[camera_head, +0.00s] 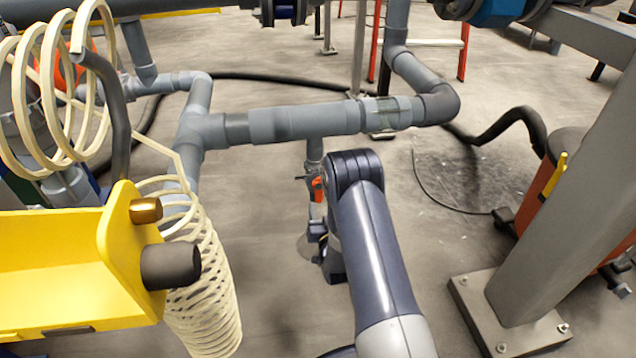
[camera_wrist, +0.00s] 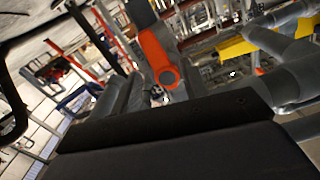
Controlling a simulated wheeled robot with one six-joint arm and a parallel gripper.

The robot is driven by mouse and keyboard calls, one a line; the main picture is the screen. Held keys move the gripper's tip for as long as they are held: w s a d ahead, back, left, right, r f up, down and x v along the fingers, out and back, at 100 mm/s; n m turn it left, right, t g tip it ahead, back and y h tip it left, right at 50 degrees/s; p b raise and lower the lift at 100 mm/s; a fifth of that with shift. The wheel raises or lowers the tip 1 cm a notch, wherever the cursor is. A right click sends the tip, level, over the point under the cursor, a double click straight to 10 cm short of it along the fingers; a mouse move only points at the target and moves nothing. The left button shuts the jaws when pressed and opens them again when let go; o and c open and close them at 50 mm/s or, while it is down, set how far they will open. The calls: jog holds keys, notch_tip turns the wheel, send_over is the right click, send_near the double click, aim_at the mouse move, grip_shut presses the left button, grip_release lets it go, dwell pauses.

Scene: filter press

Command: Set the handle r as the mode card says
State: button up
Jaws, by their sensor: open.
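An orange-red handle (camera_head: 318,188) sits on a small valve on the grey pipe that drops from the horizontal pipe, just left of my arm's elbow. In the wrist view an orange handle (camera_wrist: 157,62) with a round hub stands tilted beyond my gripper. My gripper (camera_wrist: 165,122) fills the lower part of that view as a dark block. It is open, and no contact with the handle shows. In the head view my gripper is largely hidden by my own arm. I cannot make out a mode card in either view.
A thick grey pipe (camera_head: 300,122) crosses above the valve. A yellow bracket (camera_head: 60,250) and a cream coiled hose (camera_head: 205,290) stand at the left. A grey steel post (camera_head: 570,190) with a bolted foot is at the right. Concrete floor between them is mostly clear.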

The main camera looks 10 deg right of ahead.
aim_at(319, 195)
jog(key=w, duration=0.2)
jog(key=w+n, duration=0.1)
jog(key=w, duration=0.2)
jog(key=w+n, duration=0.1)
jog(key=w, duration=0.1)
jog(key=shift+w+d+f, duration=0.15)
jog(key=shift+w+d, duration=0.1)
jog(key=shift+d, duration=0.05)
jog(key=shift+c, duration=0.4)
grip_shut()
